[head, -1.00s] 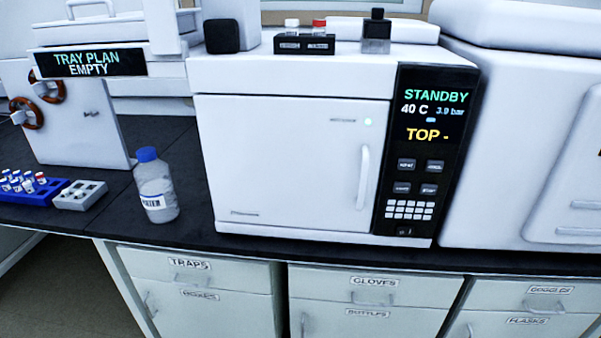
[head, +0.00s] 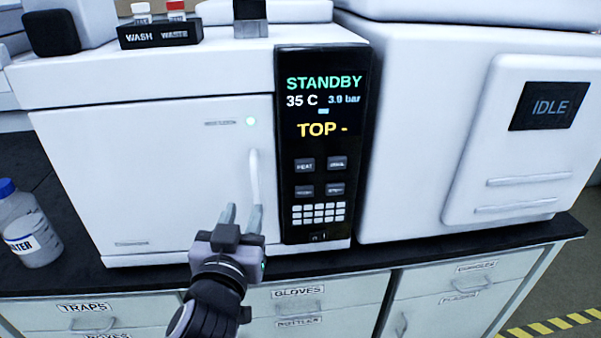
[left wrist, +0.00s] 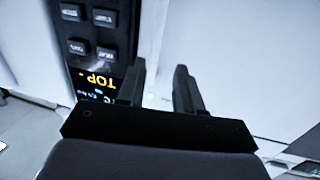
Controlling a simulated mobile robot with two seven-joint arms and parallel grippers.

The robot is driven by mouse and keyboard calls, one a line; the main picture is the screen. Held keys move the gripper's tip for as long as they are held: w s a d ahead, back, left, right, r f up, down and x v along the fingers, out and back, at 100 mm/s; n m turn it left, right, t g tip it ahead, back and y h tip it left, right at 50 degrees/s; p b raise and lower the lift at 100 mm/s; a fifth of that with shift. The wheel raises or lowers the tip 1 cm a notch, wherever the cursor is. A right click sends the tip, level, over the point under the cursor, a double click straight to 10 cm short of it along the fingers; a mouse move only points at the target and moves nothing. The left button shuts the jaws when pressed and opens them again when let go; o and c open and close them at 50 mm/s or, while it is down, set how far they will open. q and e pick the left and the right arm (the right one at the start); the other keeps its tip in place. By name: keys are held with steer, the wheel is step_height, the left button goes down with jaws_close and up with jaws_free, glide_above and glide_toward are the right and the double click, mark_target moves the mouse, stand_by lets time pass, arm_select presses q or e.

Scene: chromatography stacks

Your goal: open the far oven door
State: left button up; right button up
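The oven door (head: 140,170) is a white front panel on the boxy instrument, and it is shut. Its white upright bar handle (head: 254,175) is near the door's right edge. My left gripper (head: 242,210) is in front of the door's lower right, with its fingertips pointing up near the handle's lower end. Its two fingers are apart with nothing visible between them. In the left wrist view the open fingers (left wrist: 160,80) point towards the white front beside the control panel (left wrist: 95,50). I cannot tell whether they touch the handle. My right gripper is not in view.
The control panel (head: 318,150) reads STANDBY, 35 C. A white instrument (head: 420,120) marked IDLE stands close on the right. A blue-capped bottle (head: 28,230) stands on the dark bench at left. A wash/waste vial holder (head: 160,32) sits on top.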

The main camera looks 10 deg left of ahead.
mark_target(254, 185)
arm_select(q)
steer(key=shift+w+d+r+p, duration=0.1)
steer(key=shift+w+r+p, duration=0.15)
steer(key=shift+w, duration=1.05)
steer(key=shift+w+a+r+p, duration=0.1)
steer(key=shift+w+r+p, duration=0.15)
steer(key=shift+w, duration=1)
steer(key=shift+w+d+r+p, duration=0.15)
steer(key=shift+w+r, duration=0.1)
steer(key=shift+w, duration=1.05)
jaws_close()
